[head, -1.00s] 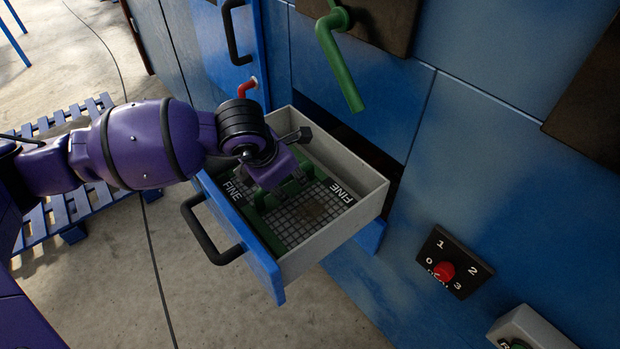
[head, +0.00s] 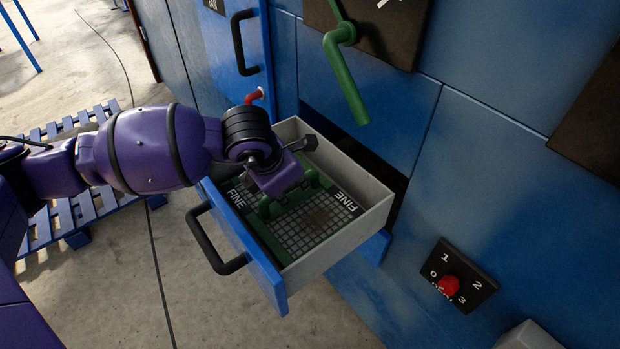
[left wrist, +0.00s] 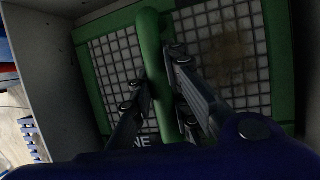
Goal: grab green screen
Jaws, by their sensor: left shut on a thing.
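The green screen (head: 262,232) is a green frame with a white grid mesh and "FINE" labels. It lies inside an open drawer (head: 357,213). A green bar handle (head: 313,180) crosses above its mesh. My left gripper (left wrist: 165,95) reaches down into the drawer and is shut on this handle, with a finger on each side of it in the left wrist view. In the head view my left wrist hides the fingertips and part of the screen. A brown stain shows on the mesh (left wrist: 226,50). My right gripper is not in view.
The drawer's blue front has a black handle (head: 214,247). A green lever (head: 345,75) hangs on the blue cabinet above. A dial plate with a red knob (head: 449,287) is at right. A blue pallet (head: 45,225) lies on the floor at left.

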